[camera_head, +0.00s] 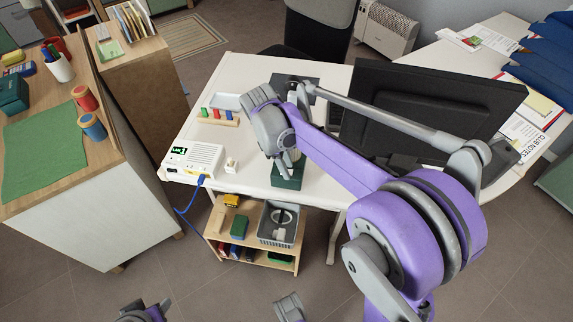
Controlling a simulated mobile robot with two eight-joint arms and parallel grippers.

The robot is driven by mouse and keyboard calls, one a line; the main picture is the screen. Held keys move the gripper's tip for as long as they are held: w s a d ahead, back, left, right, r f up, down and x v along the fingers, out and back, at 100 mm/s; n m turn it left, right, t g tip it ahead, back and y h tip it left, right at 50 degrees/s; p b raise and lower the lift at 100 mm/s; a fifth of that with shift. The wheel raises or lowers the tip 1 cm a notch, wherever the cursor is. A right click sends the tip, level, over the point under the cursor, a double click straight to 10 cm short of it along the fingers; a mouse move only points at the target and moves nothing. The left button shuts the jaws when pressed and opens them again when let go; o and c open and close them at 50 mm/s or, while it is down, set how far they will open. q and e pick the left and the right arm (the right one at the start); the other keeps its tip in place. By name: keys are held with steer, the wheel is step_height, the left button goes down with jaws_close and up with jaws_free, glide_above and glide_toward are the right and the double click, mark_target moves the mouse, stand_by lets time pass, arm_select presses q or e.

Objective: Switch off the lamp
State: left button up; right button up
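No lamp shows clearly in the head view. A dark green block (287,176) at the desk's front edge may be a lamp base, but my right arm hides what is above it. My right gripper (281,150) hangs over the desk just above this block. I cannot tell whether it touches the block, and its fingers are too hidden to read. A small white piece (231,164), perhaps a switch, stands left of the block. Part of my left gripper (146,311) shows at the bottom edge, cut off by the frame.
A white box with a green display (195,160) and blue cable sits at the desk's left corner. A monitor (430,105) stands behind my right arm. A low shelf (268,257) is under the desk. A wooden cabinet (120,195) stands left, with open floor between.

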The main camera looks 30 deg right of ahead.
steer(key=shift+r, duration=0.1)
steer(key=p+v, duration=0.1)
steer(key=v, duration=0.9)
steer(key=shift+r+p, duration=0.3)
steer(key=shift+p, duration=0.1)
steer(key=shift+a, duration=0.1)
